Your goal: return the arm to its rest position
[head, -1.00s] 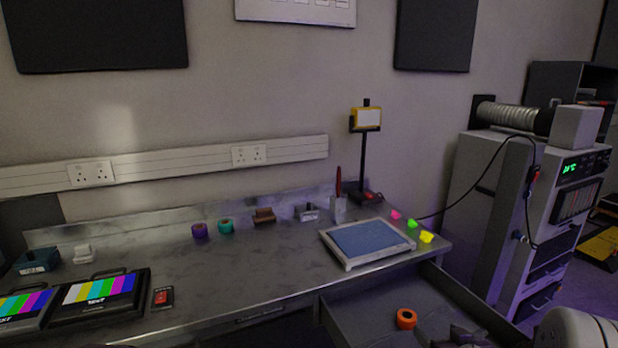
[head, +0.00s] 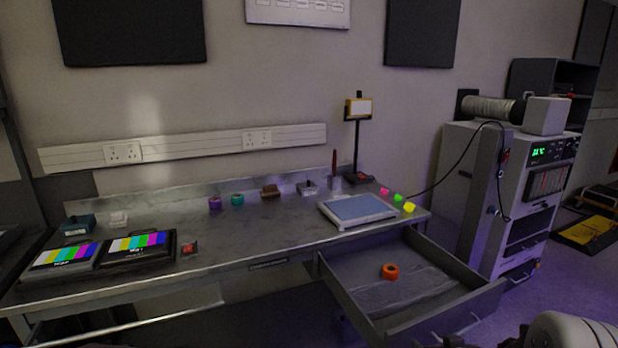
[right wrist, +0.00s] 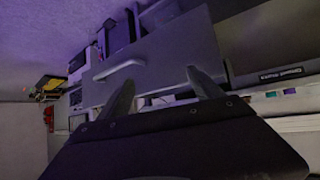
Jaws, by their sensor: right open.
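My right arm (head: 572,333) comes in at the bottom right corner of the head view. Only a little of its gripper (head: 462,341) shows at the bottom edge, near the front of the open drawer (head: 438,318). In the right wrist view the two fingers of the right gripper (right wrist: 163,88) stand apart with nothing between them. A pale bar handle on a grey front (right wrist: 120,70) shows beyond the fingers, apart from them. My left gripper is not in view.
An orange ring (head: 390,271) lies in the open drawer, which juts out under the steel bench (head: 285,225). A grey equipment cabinet (head: 465,180) with a black cable stands to the right. Floor (head: 565,285) shows clear beside the drawer.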

